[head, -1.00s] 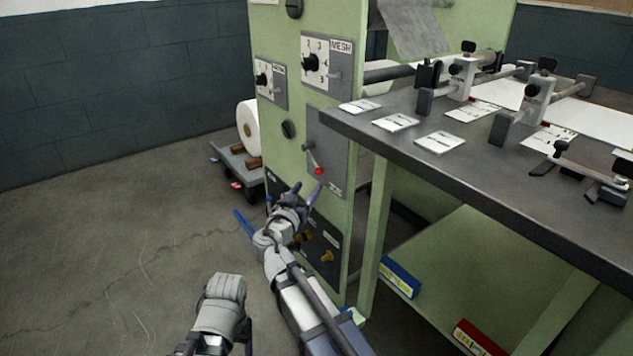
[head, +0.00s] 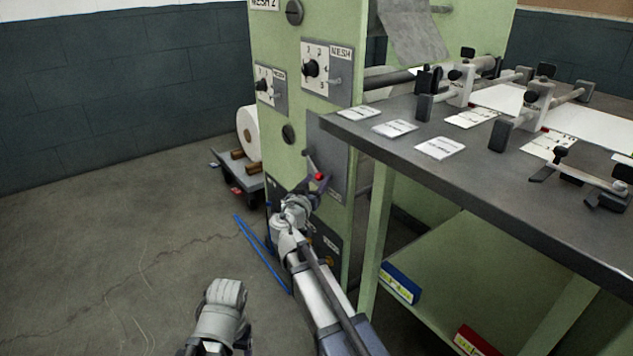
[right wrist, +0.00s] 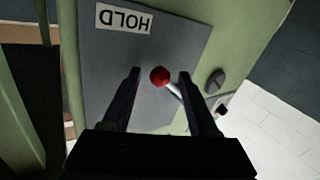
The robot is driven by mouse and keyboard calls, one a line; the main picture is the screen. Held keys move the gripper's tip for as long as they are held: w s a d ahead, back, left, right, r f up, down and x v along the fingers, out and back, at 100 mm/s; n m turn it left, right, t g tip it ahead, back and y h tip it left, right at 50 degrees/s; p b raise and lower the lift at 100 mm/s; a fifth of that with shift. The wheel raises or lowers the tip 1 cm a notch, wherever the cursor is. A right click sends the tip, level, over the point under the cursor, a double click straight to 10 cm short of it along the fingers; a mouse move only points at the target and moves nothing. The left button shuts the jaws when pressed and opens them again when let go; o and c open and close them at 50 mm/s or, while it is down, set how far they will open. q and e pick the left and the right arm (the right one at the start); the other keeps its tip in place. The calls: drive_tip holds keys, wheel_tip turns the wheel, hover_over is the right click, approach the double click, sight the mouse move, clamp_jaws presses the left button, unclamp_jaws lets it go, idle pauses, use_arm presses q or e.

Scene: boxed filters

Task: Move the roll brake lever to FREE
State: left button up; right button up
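The roll brake lever's red knob (head: 319,176) stands out from a grey plate (head: 333,150) on the green machine's side. The lever's shaft runs up and left from the knob. In the right wrist view the red knob (right wrist: 159,76) lies between my right gripper's two dark fingers (right wrist: 160,90), with gaps on both sides. A HOLD label (right wrist: 124,19) shows upside down on the plate. My right gripper (head: 314,184) is open around the knob. No FREE label is readable. My left gripper (head: 226,293) is low at the bottom; its fingers cannot be made out.
A grey table (head: 400,152) with cards and clamps juts out right of the lever plate. Dials (head: 312,68) sit above it on the machine. A white roll (head: 247,131) on a cart stands behind left. Blue lines (head: 262,252) mark the floor, which is otherwise clear at left.

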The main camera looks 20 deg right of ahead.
clamp_jaws()
idle(1.2)
